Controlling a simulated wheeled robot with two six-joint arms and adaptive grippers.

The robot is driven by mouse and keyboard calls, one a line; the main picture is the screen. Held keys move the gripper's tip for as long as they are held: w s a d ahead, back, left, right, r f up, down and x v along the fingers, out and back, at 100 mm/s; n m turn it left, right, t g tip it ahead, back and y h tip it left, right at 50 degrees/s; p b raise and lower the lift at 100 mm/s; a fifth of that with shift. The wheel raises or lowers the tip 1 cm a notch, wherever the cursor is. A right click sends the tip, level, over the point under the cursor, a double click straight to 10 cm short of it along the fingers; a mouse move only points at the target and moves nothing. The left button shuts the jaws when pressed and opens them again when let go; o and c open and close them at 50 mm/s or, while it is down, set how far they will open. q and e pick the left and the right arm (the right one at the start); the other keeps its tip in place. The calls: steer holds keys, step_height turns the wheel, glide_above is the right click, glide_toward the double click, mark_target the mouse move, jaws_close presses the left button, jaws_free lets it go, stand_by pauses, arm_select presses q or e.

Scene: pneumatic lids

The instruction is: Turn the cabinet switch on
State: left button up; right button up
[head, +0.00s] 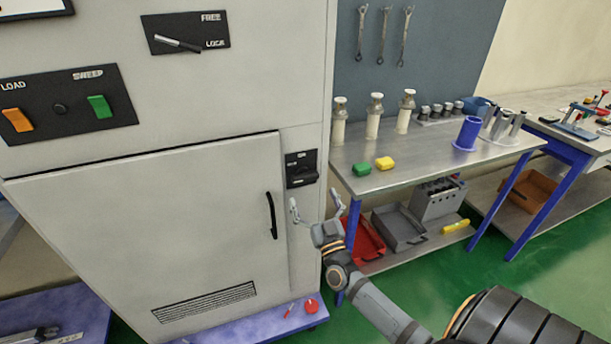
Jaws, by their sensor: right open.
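The grey cabinet (140,210) fills the left half of the head view. Its small black switch panel (301,169) with a dark knob sits on the narrow strip right of the door; the printing on it is too small to read. My right gripper (316,206) is open and empty, below and slightly right of the switch, apart from it. The fingers point up toward the switch area. Which way the switch is set cannot be told. My left gripper is not in view.
The door has a black handle (271,215). Above are a FREE/LOCK lever (178,43) and a LOAD/SWEEP panel (65,125). A metal workbench (425,160) with cylinders and coloured blocks stands to the right. A red tray (364,242) lies behind my gripper.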

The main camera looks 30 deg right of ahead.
mark_target(307, 180)
steer(key=x, duration=0.7)
steer(key=shift+d+f, duration=0.15)
steer(key=shift+f, duration=0.05)
steer(key=c, duration=1.1)
